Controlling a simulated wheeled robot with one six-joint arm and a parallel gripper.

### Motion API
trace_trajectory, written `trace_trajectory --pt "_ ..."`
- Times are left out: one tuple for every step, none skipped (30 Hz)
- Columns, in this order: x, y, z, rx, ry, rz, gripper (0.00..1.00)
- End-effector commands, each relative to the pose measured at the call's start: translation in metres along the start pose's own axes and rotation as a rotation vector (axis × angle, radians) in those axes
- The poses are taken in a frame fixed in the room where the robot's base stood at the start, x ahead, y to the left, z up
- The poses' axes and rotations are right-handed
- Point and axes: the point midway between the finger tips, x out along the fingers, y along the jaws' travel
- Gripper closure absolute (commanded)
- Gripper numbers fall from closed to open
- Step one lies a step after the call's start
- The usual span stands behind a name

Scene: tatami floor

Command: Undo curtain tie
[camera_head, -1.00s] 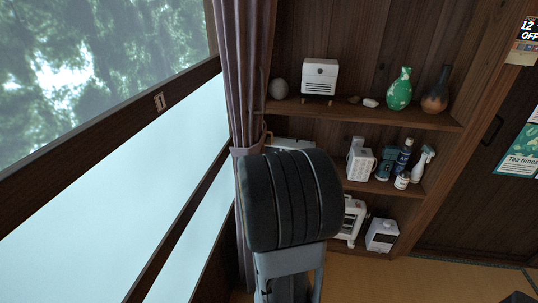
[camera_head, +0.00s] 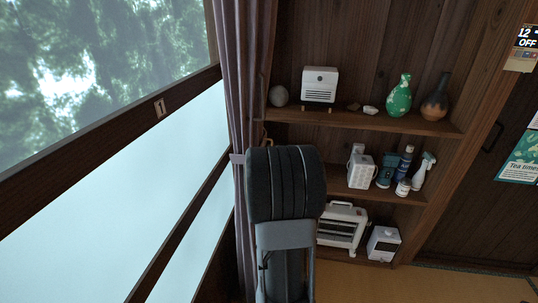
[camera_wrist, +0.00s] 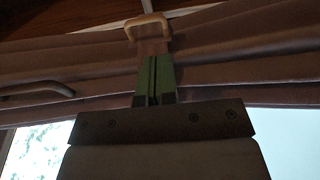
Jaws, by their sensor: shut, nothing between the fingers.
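The mauve curtain (camera_head: 240,75) hangs beside the window and is gathered at the tie (camera_head: 237,158), a band around it. In the wrist view the curtain folds (camera_wrist: 230,45) run sideways across the picture. The brownish tie (camera_wrist: 152,47) crosses them and meets a tan loop (camera_wrist: 147,24) at its upper end. My gripper (camera_wrist: 154,60) is shut, its green fingers together and empty, pointing at the tie. I cannot tell whether the tips touch it. In the head view my arm hides the gripper and part of the curtain.
A wooden shelf (camera_head: 375,122) with vases, bottles and small appliances stands close on the right. The window (camera_head: 150,175) is on the left. A dark curved bar (camera_wrist: 38,89) shows at the left in the wrist view. Open tatami floor (camera_head: 460,285) lies at the lower right.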

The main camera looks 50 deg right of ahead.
Motion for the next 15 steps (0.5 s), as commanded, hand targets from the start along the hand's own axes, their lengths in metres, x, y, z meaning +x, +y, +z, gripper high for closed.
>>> trace_trajectory --pt "0.009 0.001 0.000 0.000 -0.001 0.000 1.00" --pt "0.014 0.000 0.000 0.000 -0.001 -0.002 1.00" --pt "0.021 0.000 0.000 0.000 0.000 -0.001 1.00" --pt "0.025 0.000 0.000 0.000 0.000 -0.002 1.00" --pt "0.030 0.001 0.000 0.000 0.000 -0.001 1.00" --pt "0.036 0.000 0.000 0.000 0.000 -0.001 1.00" --pt "0.040 0.000 0.000 0.000 0.000 -0.001 1.00" --pt "0.043 0.001 0.000 0.000 0.001 0.000 1.00" --pt "0.048 0.000 0.000 0.000 0.001 -0.002 1.00" --pt "0.051 0.001 0.000 0.000 0.001 -0.001 1.00" --pt "0.054 0.000 0.000 0.000 0.001 -0.001 1.00" --pt "0.058 0.000 0.000 0.000 0.001 -0.001 1.00" --pt "0.060 0.000 -0.001 0.000 0.001 -0.001 1.00" --pt "0.062 0.000 -0.001 0.000 0.001 0.000 1.00" --pt "0.064 0.000 -0.001 0.000 0.001 0.000 1.00"
